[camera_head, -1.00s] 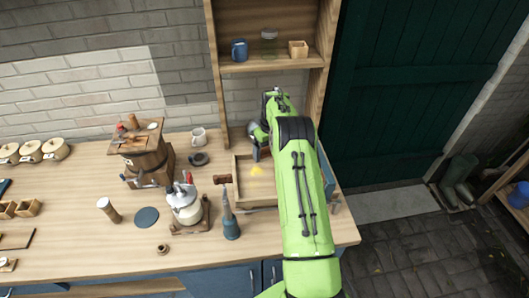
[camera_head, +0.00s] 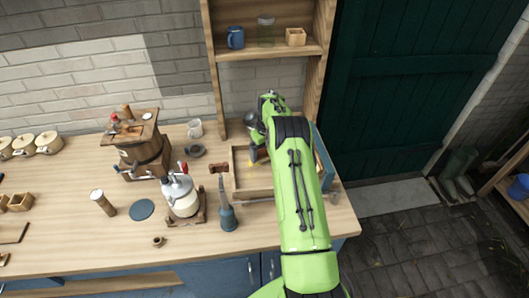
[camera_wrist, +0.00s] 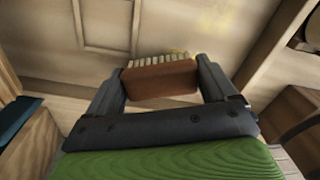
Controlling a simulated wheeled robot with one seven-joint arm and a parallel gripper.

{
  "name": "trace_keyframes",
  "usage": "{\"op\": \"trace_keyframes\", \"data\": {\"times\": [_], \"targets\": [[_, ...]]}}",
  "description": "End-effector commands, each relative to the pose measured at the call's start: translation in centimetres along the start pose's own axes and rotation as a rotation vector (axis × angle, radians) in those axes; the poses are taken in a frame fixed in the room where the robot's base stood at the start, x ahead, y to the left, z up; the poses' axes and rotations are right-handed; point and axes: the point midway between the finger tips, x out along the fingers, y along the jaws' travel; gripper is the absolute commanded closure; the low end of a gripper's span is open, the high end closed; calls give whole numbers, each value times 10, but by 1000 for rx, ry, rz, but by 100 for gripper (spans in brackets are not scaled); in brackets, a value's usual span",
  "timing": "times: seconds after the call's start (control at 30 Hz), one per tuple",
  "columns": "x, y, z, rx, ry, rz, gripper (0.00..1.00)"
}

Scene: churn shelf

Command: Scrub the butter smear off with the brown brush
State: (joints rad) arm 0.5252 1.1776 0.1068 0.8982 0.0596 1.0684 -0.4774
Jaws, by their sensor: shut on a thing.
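My gripper (camera_wrist: 161,70) is shut on the brown brush (camera_wrist: 160,82). The brush is held crosswise between the two fingers, its pale bristles (camera_wrist: 158,57) facing away from my wrist. The butter smear shows as a faint yellow patch (camera_wrist: 215,16) at the top of the wrist view, beyond the bristles and apart from them in the picture.
A wooden shelf (camera_head: 268,50) with a blue mug (camera_head: 236,37), a jar and a small box rises behind the tray. A white canister (camera_head: 181,196) and a wooden churn (camera_head: 140,150) are further left.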

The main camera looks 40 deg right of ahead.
Motion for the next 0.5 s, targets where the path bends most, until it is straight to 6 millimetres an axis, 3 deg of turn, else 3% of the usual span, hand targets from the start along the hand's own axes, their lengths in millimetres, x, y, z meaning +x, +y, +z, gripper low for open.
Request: {"op": "trace_keyframes", "data": {"times": [0.5], "targets": [[10,0,0,0,0,0,39]]}}
